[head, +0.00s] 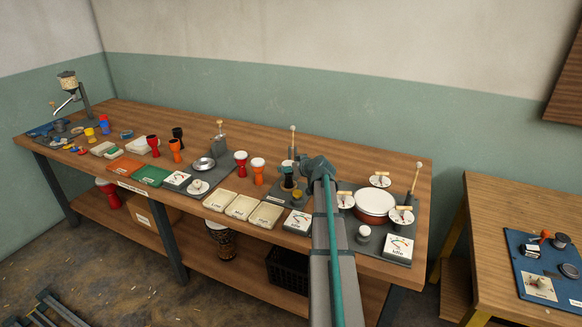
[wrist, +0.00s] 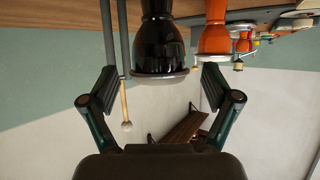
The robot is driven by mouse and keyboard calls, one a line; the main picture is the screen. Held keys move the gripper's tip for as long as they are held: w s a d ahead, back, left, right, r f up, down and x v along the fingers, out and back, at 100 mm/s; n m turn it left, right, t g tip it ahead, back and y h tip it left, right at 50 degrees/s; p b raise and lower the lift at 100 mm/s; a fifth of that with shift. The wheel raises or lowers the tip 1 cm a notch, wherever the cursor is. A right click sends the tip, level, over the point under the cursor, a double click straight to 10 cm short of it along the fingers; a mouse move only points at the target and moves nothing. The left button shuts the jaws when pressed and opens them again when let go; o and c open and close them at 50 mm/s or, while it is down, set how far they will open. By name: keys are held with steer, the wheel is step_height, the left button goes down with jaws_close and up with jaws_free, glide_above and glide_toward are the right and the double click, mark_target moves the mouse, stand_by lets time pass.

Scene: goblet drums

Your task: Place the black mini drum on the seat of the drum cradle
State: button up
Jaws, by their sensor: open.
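In the wrist view, which shows the scene upside down, a glossy black goblet drum (wrist: 162,38) with a pale rim is centred ahead of my gripper (wrist: 160,82). The fingers are open, one on each side, with clear gaps to the drum. Its lower end is cut off. In the head view, my gripper (head: 310,172) is beside a small dark drum-like shape with a pale top (head: 287,170). This stands by a dark post at the cradle's apparent place on a grey mat (head: 274,193). The seat under it is not clearly visible. Another black drum (head: 178,133) stands farther left.
An orange drum (head: 258,165) and a red drum (head: 241,158) stand left of my gripper. Pale trays (head: 242,206) lie at the front. A red-sided drum with a white top (head: 375,201) and dials stand right. A mallet-topped rod (wrist: 126,112) rises near the black drum.

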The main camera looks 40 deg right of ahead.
steer(key=b+v, duration=0.2)
steer(key=v, duration=1)
